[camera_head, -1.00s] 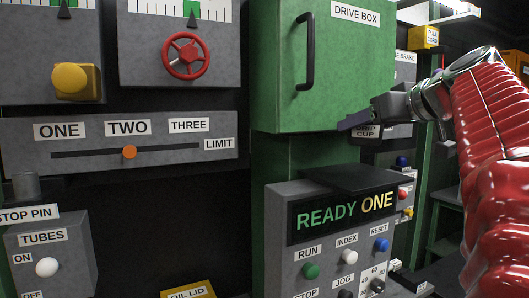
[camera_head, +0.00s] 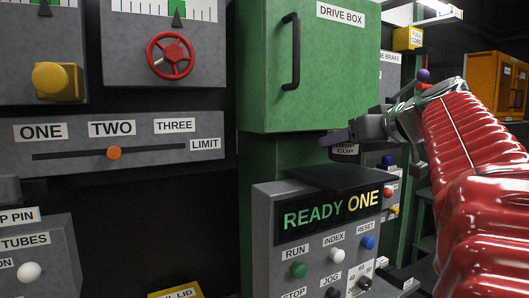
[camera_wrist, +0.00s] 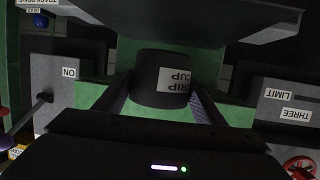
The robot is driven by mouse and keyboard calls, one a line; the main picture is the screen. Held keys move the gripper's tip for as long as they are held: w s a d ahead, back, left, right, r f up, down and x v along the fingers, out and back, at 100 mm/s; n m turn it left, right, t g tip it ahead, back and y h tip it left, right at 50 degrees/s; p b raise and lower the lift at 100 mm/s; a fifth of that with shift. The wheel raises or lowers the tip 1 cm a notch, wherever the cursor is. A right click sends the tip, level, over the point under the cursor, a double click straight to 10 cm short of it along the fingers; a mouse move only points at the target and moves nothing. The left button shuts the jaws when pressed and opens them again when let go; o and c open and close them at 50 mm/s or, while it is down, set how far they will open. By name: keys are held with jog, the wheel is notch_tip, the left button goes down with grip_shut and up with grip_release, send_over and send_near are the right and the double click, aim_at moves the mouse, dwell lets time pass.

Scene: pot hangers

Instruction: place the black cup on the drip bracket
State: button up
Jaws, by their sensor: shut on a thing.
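The black cup (camera_wrist: 150,78) with a white DRIP CUP label sits between the two fingers of my gripper (camera_wrist: 160,100) in the wrist view, where the picture is upside down. My gripper is shut on it. In the head view my gripper (camera_head: 340,139) reaches in from the right, below the green drive box. The cup (camera_head: 345,150) shows there only partly, dark under the fingers, above and behind the console top. I cannot make out the drip bracket in either view.
The green drive box (camera_head: 305,65) hangs close above my gripper. The READY ONE console (camera_head: 330,215) with its dark top stands below. The slider panel (camera_head: 110,145) and red handwheel (camera_head: 170,55) are at the left. An orange cabinet (camera_head: 497,85) stands at the far right.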

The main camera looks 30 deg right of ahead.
aim_at(344, 153)
jog(key=shift+w+f, duration=0.2)
jog(key=shift+f, duration=1.3)
jog(key=shift+f, duration=0.1)
jog(key=o, duration=1)
jog(key=shift+f, duration=0.1)
jog(key=shift+o, duration=0.2)
jog(key=shift+s+r, duration=0.15)
jog(key=shift+r, duration=0.1)
jog(key=v, duration=1.1)
jog(key=shift+s, duration=0.35)
jog(key=shift+r, duration=0.25)
